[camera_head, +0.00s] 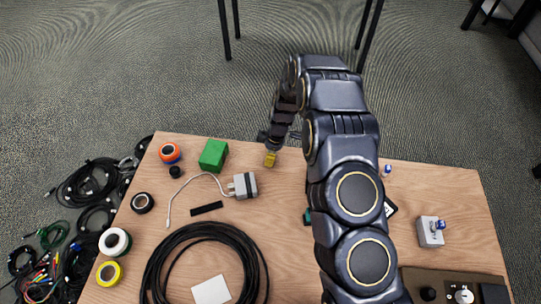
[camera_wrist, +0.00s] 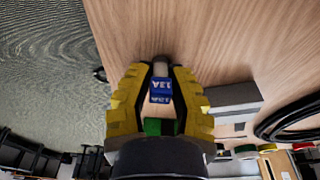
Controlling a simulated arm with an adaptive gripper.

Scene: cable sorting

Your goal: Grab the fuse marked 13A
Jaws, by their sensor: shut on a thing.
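A fuse with a blue label and a grey end (camera_wrist: 160,92) sits between the yellow fingers of my gripper (camera_wrist: 160,80) in the wrist view. Its white lettering is upside down and appears to read 13A. My gripper is shut on it, one finger on each side. In the head view my gripper's yellow tips (camera_head: 270,158) are at the far edge of the wooden table, right of a green block (camera_head: 213,155). The fuse cannot be made out there.
A grey adapter (camera_head: 243,186) with a white cable lies nearby. A black cable coil (camera_head: 205,232) and tape rolls (camera_head: 115,242) lie on the left. A grey box with a blue-topped part (camera_head: 430,232) stands right. My arm hides the table's middle right.

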